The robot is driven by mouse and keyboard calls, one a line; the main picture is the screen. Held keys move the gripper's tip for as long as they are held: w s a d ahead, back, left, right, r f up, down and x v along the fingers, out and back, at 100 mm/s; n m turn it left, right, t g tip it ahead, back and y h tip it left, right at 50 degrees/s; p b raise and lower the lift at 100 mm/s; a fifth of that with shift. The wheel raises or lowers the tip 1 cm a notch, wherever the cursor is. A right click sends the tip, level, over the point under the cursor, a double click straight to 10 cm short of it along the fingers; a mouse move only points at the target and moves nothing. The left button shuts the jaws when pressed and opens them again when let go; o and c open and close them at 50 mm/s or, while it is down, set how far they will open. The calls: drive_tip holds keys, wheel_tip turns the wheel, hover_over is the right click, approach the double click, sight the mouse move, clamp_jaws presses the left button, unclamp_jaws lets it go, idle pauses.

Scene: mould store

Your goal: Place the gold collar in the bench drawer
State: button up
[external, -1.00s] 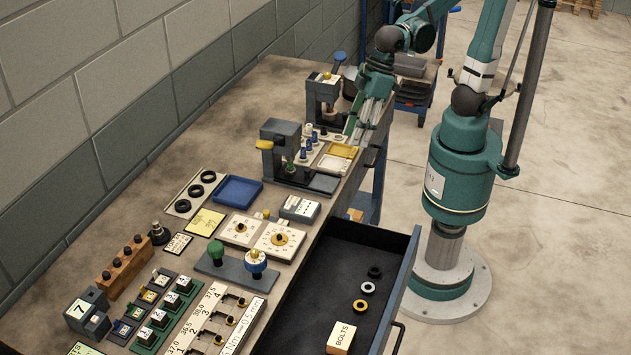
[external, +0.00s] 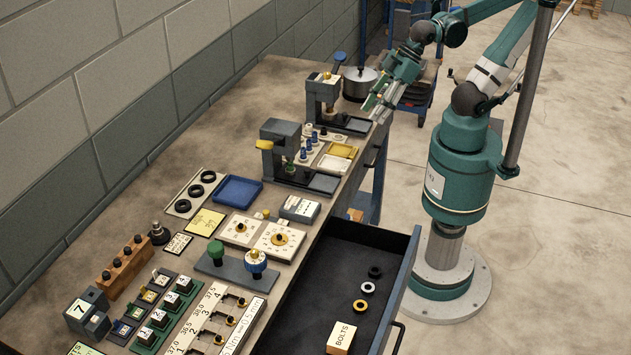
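The bench drawer (external: 330,262) is pulled open at the front of the bench. A gold ring, which looks like the gold collar (external: 360,305), lies flat on its floor. A white ring (external: 368,287) and a black ring (external: 375,271) lie behind it in a row. My gripper (external: 376,109) is in the air over the far right edge of the bench, well away from the drawer. Its fingers are small and seen at an angle, so I cannot tell whether they are open. I see nothing held in them.
A box marked BOLTS (external: 341,338) stands in the drawer's near part. Two presses, the nearer (external: 281,150) and the farther (external: 323,95), stand on the bench near my gripper. A metal pot (external: 359,82) is behind it. A blue tray (external: 236,190) lies mid-bench.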

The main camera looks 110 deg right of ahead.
drive_tip(key=shift+s+d+f, duration=0.25)
drive_tip(key=shift+s+d, duration=0.15)
drive_tip(key=shift+s, duration=0.2)
idle(1.1)
